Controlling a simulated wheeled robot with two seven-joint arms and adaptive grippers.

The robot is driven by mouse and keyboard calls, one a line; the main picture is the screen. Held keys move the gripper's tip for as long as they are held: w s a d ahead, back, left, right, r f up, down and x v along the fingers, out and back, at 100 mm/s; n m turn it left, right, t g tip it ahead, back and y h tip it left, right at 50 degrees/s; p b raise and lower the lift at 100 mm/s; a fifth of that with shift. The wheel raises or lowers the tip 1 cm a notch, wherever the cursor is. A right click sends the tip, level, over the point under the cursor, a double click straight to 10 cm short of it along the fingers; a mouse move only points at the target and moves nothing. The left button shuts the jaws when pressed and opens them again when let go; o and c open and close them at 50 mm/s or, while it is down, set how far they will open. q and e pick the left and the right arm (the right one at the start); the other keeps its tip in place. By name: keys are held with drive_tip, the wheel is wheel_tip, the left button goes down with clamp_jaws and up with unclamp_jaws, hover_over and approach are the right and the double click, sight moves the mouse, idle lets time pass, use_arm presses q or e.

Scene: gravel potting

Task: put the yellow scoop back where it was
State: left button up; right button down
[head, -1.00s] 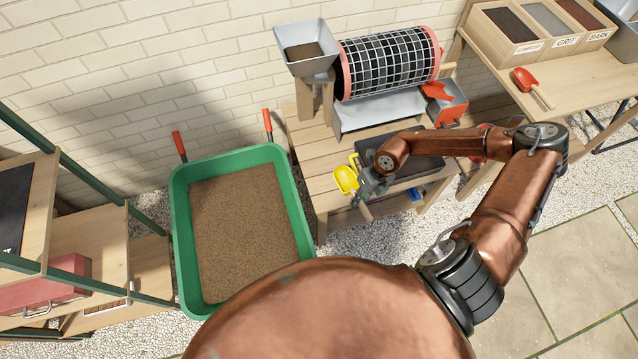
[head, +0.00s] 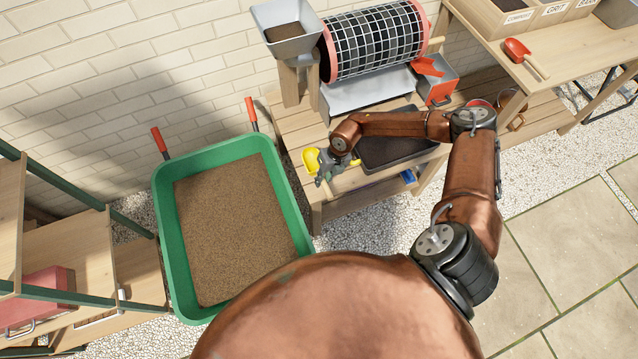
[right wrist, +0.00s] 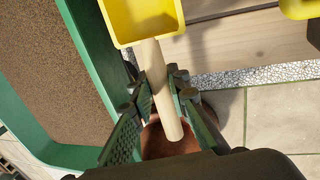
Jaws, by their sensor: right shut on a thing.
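The yellow scoop (head: 310,160) shows in the head view over the left end of the wooden bench (head: 290,130), near the green tub. My right gripper (head: 330,172) is shut on its handle. In the right wrist view the yellow scoop (right wrist: 143,20) is at the top, with its pale wooden handle (right wrist: 158,85) between the two fingers of the right gripper (right wrist: 160,98). I cannot tell whether the scoop touches the bench. Another yellow thing (right wrist: 300,8) is cut off at the top right corner. My left gripper is not in view.
The green tub (head: 167,225) of brown material stands left of the bench. A dark tray (head: 392,152) lies on the bench beside my forearm. The mesh drum (head: 375,42) and grey hopper (head: 290,45) stand behind. A red scoop (head: 517,50) lies on the right table.

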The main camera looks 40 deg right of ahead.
drive_tip(key=shift+w+a+f, duration=0.2)
drive_tip(key=shift+w+f, duration=0.15)
drive_tip(key=shift+f, duration=0.1)
wheel_tip(320, 180, down, 3)
drive_tip(key=shift+w+f+b, duration=0.1)
drive_tip(key=shift+f+b, duration=0.1)
drive_tip(key=shift+b, duration=0.8)
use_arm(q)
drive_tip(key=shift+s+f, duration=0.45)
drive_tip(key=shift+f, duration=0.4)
use_arm(e)
drive_tip(key=shift+r, duration=0.15)
drive_tip(key=c, duration=1.8)
unclamp_jaws()
drive_tip(key=shift+c, duration=0.2)
use_arm(q)
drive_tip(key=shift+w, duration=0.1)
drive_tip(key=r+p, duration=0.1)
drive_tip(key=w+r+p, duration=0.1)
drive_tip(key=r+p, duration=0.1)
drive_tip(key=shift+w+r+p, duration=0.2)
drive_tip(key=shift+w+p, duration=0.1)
drive_tip(key=shift+p, duration=0.1)
use_arm(e)
drive_tip(key=v, duration=1.2)
